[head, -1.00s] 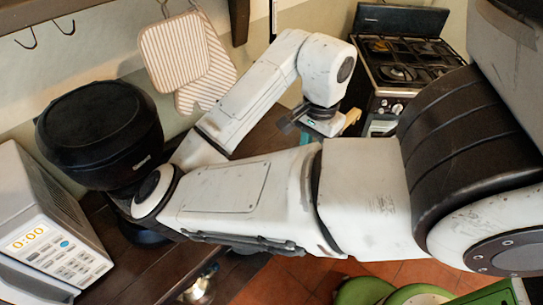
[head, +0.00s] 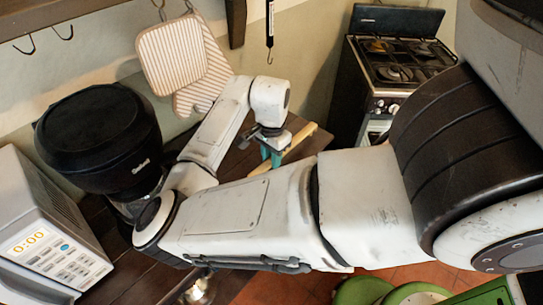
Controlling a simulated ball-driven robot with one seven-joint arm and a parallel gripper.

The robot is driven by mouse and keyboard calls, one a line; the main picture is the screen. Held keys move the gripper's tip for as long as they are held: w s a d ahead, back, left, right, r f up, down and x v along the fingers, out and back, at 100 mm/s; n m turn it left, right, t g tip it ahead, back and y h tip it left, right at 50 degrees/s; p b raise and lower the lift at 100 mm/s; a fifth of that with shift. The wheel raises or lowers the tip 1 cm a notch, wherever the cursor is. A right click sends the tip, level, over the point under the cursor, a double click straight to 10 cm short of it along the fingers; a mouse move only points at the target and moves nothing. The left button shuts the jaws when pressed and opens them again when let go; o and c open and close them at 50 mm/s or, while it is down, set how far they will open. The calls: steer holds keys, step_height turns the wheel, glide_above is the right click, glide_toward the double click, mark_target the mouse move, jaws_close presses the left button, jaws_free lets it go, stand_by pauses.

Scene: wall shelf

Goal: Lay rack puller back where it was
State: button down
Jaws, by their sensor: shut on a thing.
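The rack puller (head: 299,142) is a light wooden strip, seen near the far right end of the dark wooden counter (head: 242,160). It slants up to the right from my gripper (head: 271,158). My gripper points down, with teal fingers shut on the puller near its lower left part. My own arm hides part of the counter and perhaps part of the puller. I cannot tell whether the puller touches the counter top or is held just above it.
A black lidded appliance (head: 100,140) and a microwave (head: 45,235) stand on the left. Striped oven mitts (head: 180,60) hang on the wall behind my arm. A stove (head: 390,70) stands at the back right. Green round seats (head: 362,291) are below at the front.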

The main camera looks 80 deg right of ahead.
steer(key=shift+f, duration=0.3)
steer(key=shift+f+b, duration=0.3)
steer(key=shift+f, duration=0.3)
steer(key=c, duration=0.9)
jaws_free()
steer(key=shift+r, duration=0.15)
step_height(320, 180, up, 13)
steer(key=shift+s, duration=0.1)
stand_by(0.4)
